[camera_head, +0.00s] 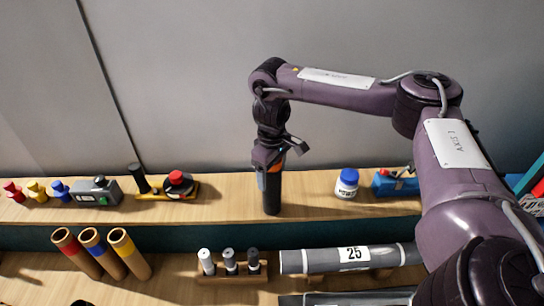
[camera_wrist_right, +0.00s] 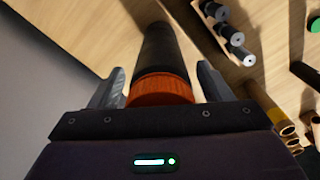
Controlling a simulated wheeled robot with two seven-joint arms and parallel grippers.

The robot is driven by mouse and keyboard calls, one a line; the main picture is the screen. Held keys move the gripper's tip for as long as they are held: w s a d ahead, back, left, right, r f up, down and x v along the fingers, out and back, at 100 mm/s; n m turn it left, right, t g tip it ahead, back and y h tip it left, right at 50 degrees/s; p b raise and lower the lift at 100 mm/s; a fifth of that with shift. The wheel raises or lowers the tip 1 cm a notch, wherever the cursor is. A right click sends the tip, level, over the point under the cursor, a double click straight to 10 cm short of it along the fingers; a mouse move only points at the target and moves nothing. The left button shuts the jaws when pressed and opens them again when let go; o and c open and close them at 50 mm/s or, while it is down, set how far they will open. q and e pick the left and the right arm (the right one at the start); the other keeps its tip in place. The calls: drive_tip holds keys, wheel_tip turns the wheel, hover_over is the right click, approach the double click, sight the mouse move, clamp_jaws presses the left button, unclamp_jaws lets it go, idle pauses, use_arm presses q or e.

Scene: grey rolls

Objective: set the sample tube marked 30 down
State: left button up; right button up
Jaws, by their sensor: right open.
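A dark tube (camera_head: 272,195) with an orange band stands upright on the upper wooden shelf, its lower end at the board. No number shows on it, so I cannot tell whether it is marked 30. My right gripper (camera_head: 269,172) is directly above it, pointing down around its top. In the right wrist view the tube (camera_wrist_right: 160,50) and its orange band lie between the two fingers of my right gripper (camera_wrist_right: 160,72). The fingers are apart, with a gap visible on both sides of the tube. My left gripper is in neither view.
On the upper shelf, a white jar with a blue lid (camera_head: 347,184) and a blue tool (camera_head: 395,184) stand right; a grey box (camera_head: 98,191) and a red-knobbed device (camera_head: 178,184) stand left. Below are brown tubes (camera_head: 128,252), a small rack (camera_head: 232,278) and a grey roll marked 25 (camera_head: 310,261).

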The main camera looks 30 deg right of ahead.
wheel_tip(320, 180, up, 12)
drive_tip(key=shift+f, duration=0.15)
idle(0.3)
idle(0.4)
drive_tip(key=shift+s+f, duration=0.1)
